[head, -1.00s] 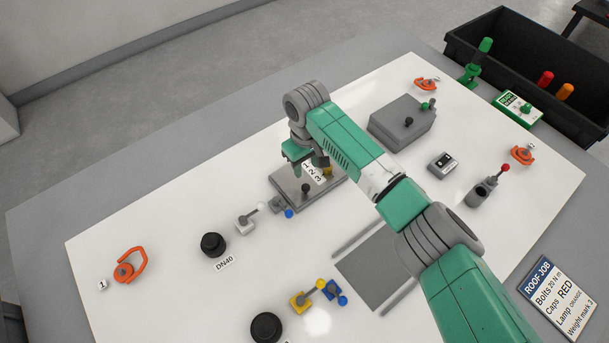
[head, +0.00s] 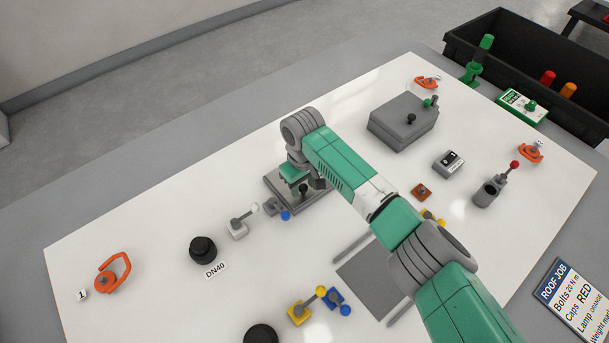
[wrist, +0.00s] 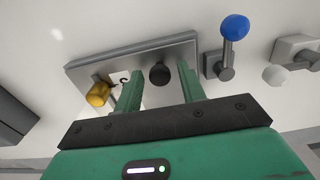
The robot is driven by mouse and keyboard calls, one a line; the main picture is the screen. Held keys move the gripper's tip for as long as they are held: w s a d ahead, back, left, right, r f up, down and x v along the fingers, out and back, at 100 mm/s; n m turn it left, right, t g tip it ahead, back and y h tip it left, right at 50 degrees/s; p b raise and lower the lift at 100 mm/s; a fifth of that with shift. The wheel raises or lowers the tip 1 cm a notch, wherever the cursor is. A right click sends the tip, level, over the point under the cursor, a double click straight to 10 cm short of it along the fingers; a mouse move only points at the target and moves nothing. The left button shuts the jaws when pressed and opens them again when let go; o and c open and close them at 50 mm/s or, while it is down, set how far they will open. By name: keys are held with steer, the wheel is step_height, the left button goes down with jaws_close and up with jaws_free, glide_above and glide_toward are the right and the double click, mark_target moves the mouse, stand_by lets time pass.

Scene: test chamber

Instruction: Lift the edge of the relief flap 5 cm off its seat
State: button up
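A flat grey plate with a black knob, which looks like the relief flap (head: 272,181), lies on the white board under my gripper (head: 298,180). In the wrist view the flap (wrist: 135,56) runs across the upper middle. Its black knob (wrist: 160,75) shows between my two fingers, beyond their tips. My gripper (wrist: 160,75) is open, and I see nothing held. I cannot tell whether the fingers touch the knob. The flap looks flat on its seat. My arm hides the flap's right part in the head view.
A blue-knobbed lever (wrist: 234,40) stands close beside the flap, with a white-knobbed lever (head: 238,228) farther left. A yellow knob (wrist: 97,95) is near the left finger in the wrist view. A larger grey box (head: 385,128) with a black knob stands behind right.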

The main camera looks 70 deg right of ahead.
steer(key=c, duration=0.8)
steer(key=shift+o, duration=0.2)
steer(key=shift+w+d+r+p, duration=0.1)
steer(key=shift+w+r+p, duration=0.1)
steer(key=shift+r+p, duration=0.45)
steer(key=shift+w+d+r+p, duration=0.15)
steer(key=shift+r+p, duration=0.35)
steer(key=shift+r, duration=0.25)
steer(key=shift+w+d+r+p, duration=0.15)
steer(key=shift+w+r+p, duration=0.25)
steer(key=shift+r, duration=0.35)
steer(key=shift+w+d+r, duration=0.3)
steer(key=shift+w+r, duration=0.25)
steer(key=shift+r, duration=0.05)
steer(key=shift+p, duration=0.4)
